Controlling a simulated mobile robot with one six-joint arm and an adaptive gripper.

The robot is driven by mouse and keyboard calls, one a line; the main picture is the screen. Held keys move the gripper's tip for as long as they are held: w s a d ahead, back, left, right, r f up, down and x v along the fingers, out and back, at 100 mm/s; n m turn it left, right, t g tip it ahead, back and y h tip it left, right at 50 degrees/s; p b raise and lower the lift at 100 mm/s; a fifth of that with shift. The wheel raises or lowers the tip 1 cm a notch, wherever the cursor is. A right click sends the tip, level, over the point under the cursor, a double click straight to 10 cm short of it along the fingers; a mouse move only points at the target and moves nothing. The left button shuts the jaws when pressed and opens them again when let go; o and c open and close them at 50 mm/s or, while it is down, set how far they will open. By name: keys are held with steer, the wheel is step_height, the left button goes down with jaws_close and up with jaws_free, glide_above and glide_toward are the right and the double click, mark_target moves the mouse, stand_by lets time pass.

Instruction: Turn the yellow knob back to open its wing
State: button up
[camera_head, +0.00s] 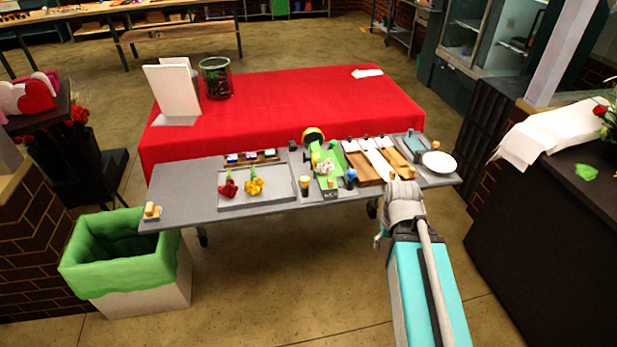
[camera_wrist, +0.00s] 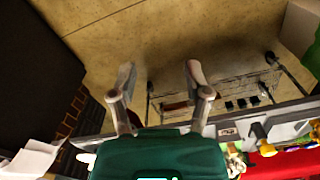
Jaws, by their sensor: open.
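A small dark post with a yellowish top (camera_head: 306,183), which looks like the yellow knob, stands at the front edge of the grey table, left of the green fixture (camera_head: 327,165). A blue-topped knob (camera_head: 350,177) stands right of the fixture. A yellow knob-like part (camera_wrist: 259,131) also shows at the lower right of the wrist view. I cannot tell the wing's position. My gripper (camera_wrist: 160,84) is open and empty, its two fingers spread over the floor, apart from the knob. The head view does not show its fingers clearly.
The grey table (camera_head: 175,205) carries a tray (camera_head: 270,199) with red and yellow flowers, wooden boards (camera_head: 364,168) and a white plate (camera_head: 438,162). A green-lined bin (camera_head: 125,270) stands at left. A red-covered table (camera_head: 300,100) is behind. Floor in front is clear.

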steer(key=shift+o, duration=0.3)
steer(key=shift+w+a+r, duration=0.1)
steer(key=shift+w+r, duration=0.05)
steer(key=shift+w, duration=0.05)
step_height(320, 180, up, 14)
steer(key=m+p, duration=0.6)
steer(key=p, duration=0.8)
glide_above(305, 178)
steer(key=shift+w, duration=0.15)
steer(key=shift+f, duration=0.3)
step_height(305, 178, down, 14)
steer(key=b, duration=1.4)
steer(key=shift+r, duration=0.25)
steer(key=shift+c, duration=0.3)
